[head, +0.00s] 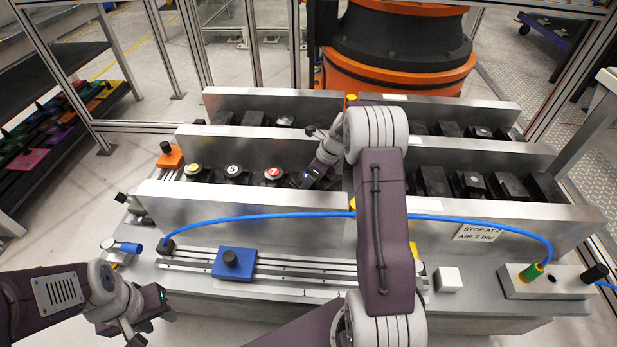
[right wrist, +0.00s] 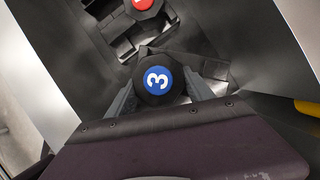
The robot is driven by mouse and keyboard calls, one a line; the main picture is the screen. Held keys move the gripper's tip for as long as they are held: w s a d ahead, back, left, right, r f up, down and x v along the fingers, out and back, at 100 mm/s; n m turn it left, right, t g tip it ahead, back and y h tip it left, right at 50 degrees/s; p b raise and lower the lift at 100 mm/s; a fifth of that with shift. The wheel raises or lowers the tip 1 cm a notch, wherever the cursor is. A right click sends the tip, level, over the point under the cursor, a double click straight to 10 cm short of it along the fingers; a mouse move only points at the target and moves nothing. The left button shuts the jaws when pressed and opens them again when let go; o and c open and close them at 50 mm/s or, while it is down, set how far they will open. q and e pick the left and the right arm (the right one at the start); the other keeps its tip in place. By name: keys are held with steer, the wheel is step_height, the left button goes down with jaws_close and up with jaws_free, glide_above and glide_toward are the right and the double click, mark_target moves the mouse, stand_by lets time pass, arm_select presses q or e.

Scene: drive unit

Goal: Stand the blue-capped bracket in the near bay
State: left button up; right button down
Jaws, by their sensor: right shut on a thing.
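My right gripper (head: 308,178) reaches down between the front plate and the middle plate, into the near bay. It is shut on the blue-capped bracket, whose round blue cap marked 3 (right wrist: 158,81) sits between the two fingers in the right wrist view. The bracket's lower part is hidden, so I cannot tell whether it rests on the bay floor. A red-capped bracket (head: 273,174) stands just left of it; its cap also shows in the right wrist view (right wrist: 140,4). My left gripper (head: 153,328) is open and empty at the lower left, away from the bays.
White-capped (head: 232,170) and yellow-capped (head: 194,169) brackets stand farther left in the same row. The front plate (head: 250,208) has a blue hose (head: 270,216) arching across it. A blue block with a black knob (head: 232,263) sits on the front rails. Black blocks (head: 433,182) fill the right side.

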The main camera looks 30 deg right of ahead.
step_height(320, 180, down, 5)
steer(key=shift+r+b, duration=0.15)
steer(key=shift+b, duration=0.95)
steer(key=shift+r, duration=0.15)
steer(key=shift+c, duration=2)
jaws_free()
steer(key=shift+s, duration=0.1)
steer(key=p+v, duration=0.5)
steer(key=v, duration=0.7)
steer(key=shift+a, duration=0.15)
